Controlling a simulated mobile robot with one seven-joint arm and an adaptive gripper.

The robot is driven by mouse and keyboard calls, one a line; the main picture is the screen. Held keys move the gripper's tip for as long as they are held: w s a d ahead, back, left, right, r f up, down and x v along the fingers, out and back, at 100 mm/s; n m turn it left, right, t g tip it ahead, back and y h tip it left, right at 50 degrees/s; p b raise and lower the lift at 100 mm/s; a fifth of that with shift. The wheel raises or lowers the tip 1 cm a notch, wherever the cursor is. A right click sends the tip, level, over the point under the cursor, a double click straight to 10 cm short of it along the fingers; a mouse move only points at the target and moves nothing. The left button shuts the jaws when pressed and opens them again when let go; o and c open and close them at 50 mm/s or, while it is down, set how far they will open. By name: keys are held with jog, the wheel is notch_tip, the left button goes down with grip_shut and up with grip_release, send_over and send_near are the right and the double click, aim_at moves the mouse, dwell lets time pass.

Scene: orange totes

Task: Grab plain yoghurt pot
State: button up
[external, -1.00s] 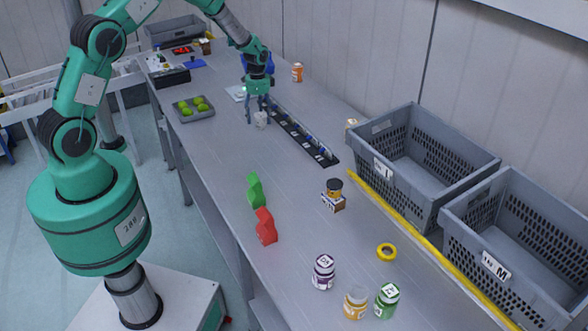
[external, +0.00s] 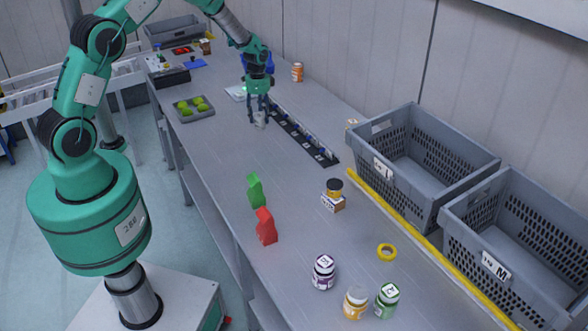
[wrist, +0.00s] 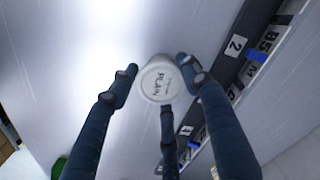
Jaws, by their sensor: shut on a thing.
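The plain yoghurt pot (wrist: 160,80) is a small white pot with "PLAIN" on its lid, seen from above in the wrist view. It also shows as a small white shape in the external view (external: 260,119), far along the table. My gripper (external: 258,115) points down over it, and its blue fingers surround the pot. In the wrist view my gripper (wrist: 160,88) is shut on the pot, with fingers at its left, right and lower side. The pot is at the table surface, as far as I can tell.
A black numbered strip (external: 307,140) runs just right of the pot. A grey tray (external: 184,117) with green items sits left. Grey crates (external: 436,196) line the wall. Jars (external: 324,273), a red block (external: 265,227) and a green block (external: 256,191) stand nearer. The table middle is clear.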

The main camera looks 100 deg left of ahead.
aim_at(260, 114)
jog(key=shift+r, duration=0.65)
notch_tip(260, 114, up, 2)
jog(key=shift+a+r, duration=0.1)
jog(key=s+d, duration=0.3)
jog(key=d, duration=0.4)
jog(key=s+d+r, duration=0.1)
jog(key=s+d, duration=0.3)
jog(key=d, duration=0.3)
jog(key=shift+d+r, duration=0.2)
jog(key=shift+d, duration=0.1)
